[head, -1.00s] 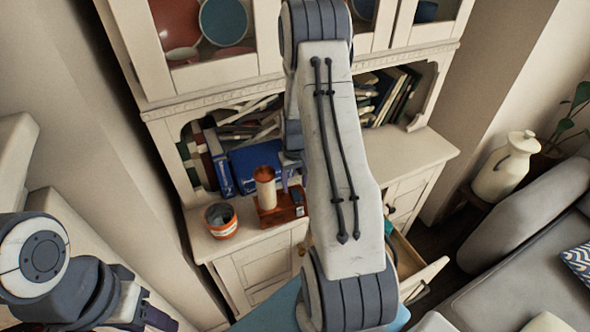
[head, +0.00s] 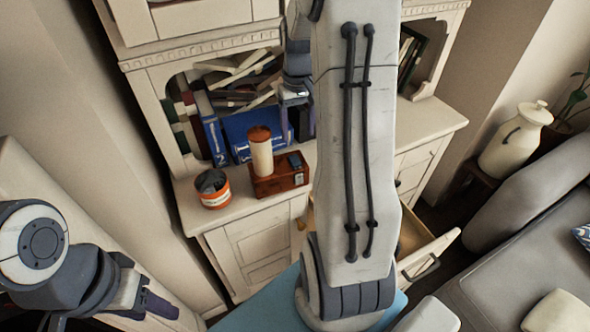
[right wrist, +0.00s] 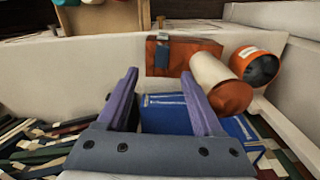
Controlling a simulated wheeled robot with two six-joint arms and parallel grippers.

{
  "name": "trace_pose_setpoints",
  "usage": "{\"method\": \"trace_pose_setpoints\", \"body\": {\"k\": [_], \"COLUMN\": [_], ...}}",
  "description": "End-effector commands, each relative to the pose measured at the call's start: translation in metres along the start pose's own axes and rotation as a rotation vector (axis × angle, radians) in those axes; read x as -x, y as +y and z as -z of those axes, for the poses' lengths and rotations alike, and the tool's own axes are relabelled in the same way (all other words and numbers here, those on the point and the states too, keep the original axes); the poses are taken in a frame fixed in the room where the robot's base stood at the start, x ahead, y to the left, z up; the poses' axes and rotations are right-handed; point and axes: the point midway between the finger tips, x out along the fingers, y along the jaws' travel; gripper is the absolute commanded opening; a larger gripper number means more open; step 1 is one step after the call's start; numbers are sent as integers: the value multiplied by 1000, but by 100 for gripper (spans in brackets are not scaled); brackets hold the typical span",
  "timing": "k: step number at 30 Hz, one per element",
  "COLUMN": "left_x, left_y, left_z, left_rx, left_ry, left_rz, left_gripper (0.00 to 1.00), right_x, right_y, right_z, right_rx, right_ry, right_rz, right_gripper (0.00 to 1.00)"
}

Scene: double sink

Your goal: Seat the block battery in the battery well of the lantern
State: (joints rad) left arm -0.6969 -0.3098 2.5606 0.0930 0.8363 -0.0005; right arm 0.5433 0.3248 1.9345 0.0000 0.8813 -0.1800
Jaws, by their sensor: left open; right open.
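The lantern (head: 262,155) stands upright on the cabinet counter, with a cream cylinder, a copper cap and a red-brown wooden base (head: 280,181). A small grey-blue block (head: 296,163), which looks like the block battery, is at the right part of the base. In the right wrist view this block (right wrist: 162,55) sits at the base (right wrist: 185,52); I cannot tell how deep it is in the well. My right gripper (head: 293,103) is open and empty, apart from the lantern, above and behind it. My left gripper (head: 160,305) is open, low at the left, far from the lantern.
An orange tin (head: 213,190) stands left of the lantern. Blue books (head: 255,132) and other books fill the shelf behind, close to my right gripper. An open drawer (head: 425,250) juts out at the right. My right arm hides part of the counter.

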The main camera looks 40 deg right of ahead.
Motion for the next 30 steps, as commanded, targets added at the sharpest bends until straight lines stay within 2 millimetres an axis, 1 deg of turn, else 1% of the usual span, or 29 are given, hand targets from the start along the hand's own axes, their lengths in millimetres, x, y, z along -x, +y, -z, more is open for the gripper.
{"method": "trace_pose_setpoints", "body": {"k": [1, 4, 9, 17, 22, 24, 27, 30], "left_x": [-5, -3, -2, 1, 5, 5, 5, 5], "left_y": [0, 0, 0, 0, 0, 0, 0, 0], "left_z": [0, 0, 0, 0, 1, 1, 1, 0], "left_rx": [0, 0, 0, 0, 0, 0, 0, 0], "left_ry": [0, 1, 1, 1, 1, 1, 1, 1], "left_rz": [0, 0, 0, 0, 0, 0, 0, 0], "left_gripper": [51, 51, 51, 51, 51, 51, 51, 51], "right_x": [-6, -16, -41, -63, -90, -98, -104, -104], "right_y": [0, 0, 0, -2, -5, -5, -5, -4], "right_z": [-1, -2, -2, -2, -2, -2, -1, -1], "right_rx": [-2, -2, -2, -1, -1, -1, -1, -1], "right_ry": [-2, -6, -5, -6, -7, -5, -2, -1], "right_rz": [0, 1, 1, 1, 1, 1, 0, 0], "right_gripper": [68, 68, 68, 68, 68, 68, 68, 68]}}
